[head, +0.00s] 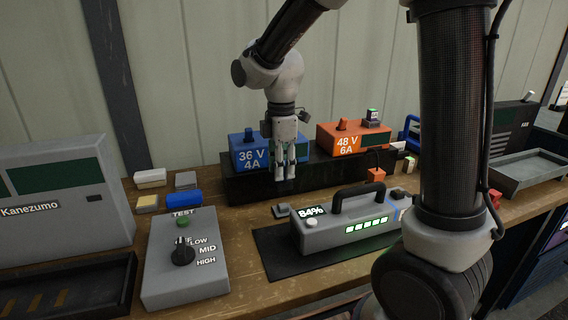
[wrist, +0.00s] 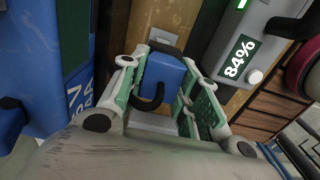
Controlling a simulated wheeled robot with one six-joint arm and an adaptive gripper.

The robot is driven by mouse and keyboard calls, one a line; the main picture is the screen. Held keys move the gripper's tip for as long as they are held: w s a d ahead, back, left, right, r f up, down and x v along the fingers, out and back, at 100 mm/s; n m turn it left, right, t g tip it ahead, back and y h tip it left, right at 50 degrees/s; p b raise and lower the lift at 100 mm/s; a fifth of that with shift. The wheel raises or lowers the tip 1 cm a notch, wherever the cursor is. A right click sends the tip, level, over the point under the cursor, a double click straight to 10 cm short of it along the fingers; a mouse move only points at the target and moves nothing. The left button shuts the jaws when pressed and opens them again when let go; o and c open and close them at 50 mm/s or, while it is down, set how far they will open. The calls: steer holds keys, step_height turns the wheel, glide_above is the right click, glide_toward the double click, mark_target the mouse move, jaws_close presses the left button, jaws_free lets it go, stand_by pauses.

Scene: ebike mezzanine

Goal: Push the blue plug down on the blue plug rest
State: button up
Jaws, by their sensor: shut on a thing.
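In the wrist view the blue plug (wrist: 163,76), with a dark cable loop, sits between the two green-padded fingers of my gripper (wrist: 172,92). The gripper is shut on it. In the head view my gripper (head: 285,174) points down in front of the black shelf, and the plug cannot be made out there. A small grey piece, which looks like the blue plug rest (head: 281,211), lies on the bench below and slightly in front of the fingers. It also shows just beyond the plug in the wrist view (wrist: 165,37). I cannot tell whether they touch.
The blue 36 V charger (head: 245,158) and orange 48 V charger (head: 350,142) stand on the black shelf (head: 232,190) behind. The grey battery (head: 345,222) with a black handle reads 84% at the front right. A grey test box (head: 185,270) stands front left.

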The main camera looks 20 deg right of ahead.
steer(key=shift+f, duration=3.65)
steer(key=shift+f, duration=0.15)
steer(key=o, duration=1.2)
steer(key=shift+o, duration=0.2)
steer(key=shift+r, duration=9)
